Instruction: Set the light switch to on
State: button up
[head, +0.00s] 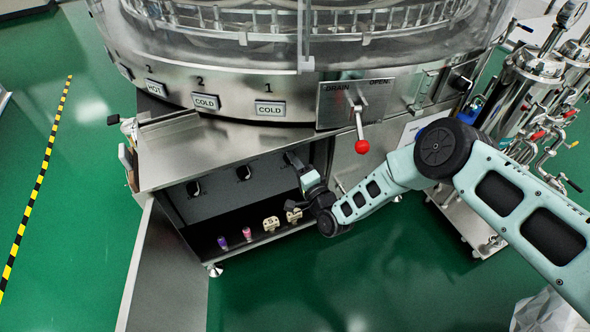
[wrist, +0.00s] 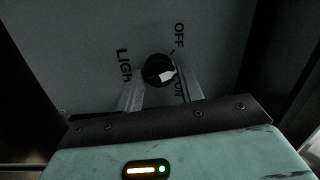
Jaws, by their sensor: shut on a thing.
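The light switch is a round black knob (wrist: 155,66) with a white pointer, on a dark grey panel in the wrist view. The panel's lettering reads sideways: "LIGH" on the left, "OFF" upper right and "ON" lower right. The white pointer faces right, toward the side of the ON label, but its exact setting is hard to tell. My gripper (wrist: 160,82) has a finger on each side of the knob and is shut on it. In the head view my gripper (head: 300,170) reaches into the recess under the steel ledge, and the switch is hidden there.
Two other black knobs (head: 244,173) (head: 194,187) sit left of my gripper on the recessed panel. Small items (head: 270,223) stand on the shelf below. The steel ledge (head: 200,155) overhangs the recess. A red-knobbed drain lever (head: 361,135) hangs up and right of my gripper.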

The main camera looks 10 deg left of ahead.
jog(key=shift+s+a+f+m+t+h+b, duration=0.15)
jog(key=shift+m+t+h+b, duration=0.15)
jog(key=shift+m+b, duration=1.9)
jog(key=shift+d+f+m+t+h+b, duration=0.15)
jog(key=shift+m+t+b, duration=0.2)
jog(key=shift+m+b, duration=1.8)
jog(key=shift+s+a+f+m+t+h+b, duration=0.15)
jog(key=shift+m+t+h+b, duration=0.15)
jog(key=shift+m+b, duration=1.9)
jog(key=shift+m+p, duration=0.5)
jog(key=shift+m, duration=0.25)
jog(key=o, duration=0.9)
jog(key=shift+r, duration=0.15)
jog(key=shift+w, duration=0.1)
jog(key=p+v, duration=0.4)
jog(key=v, duration=1.3)
jog(key=shift+f, duration=0.2)
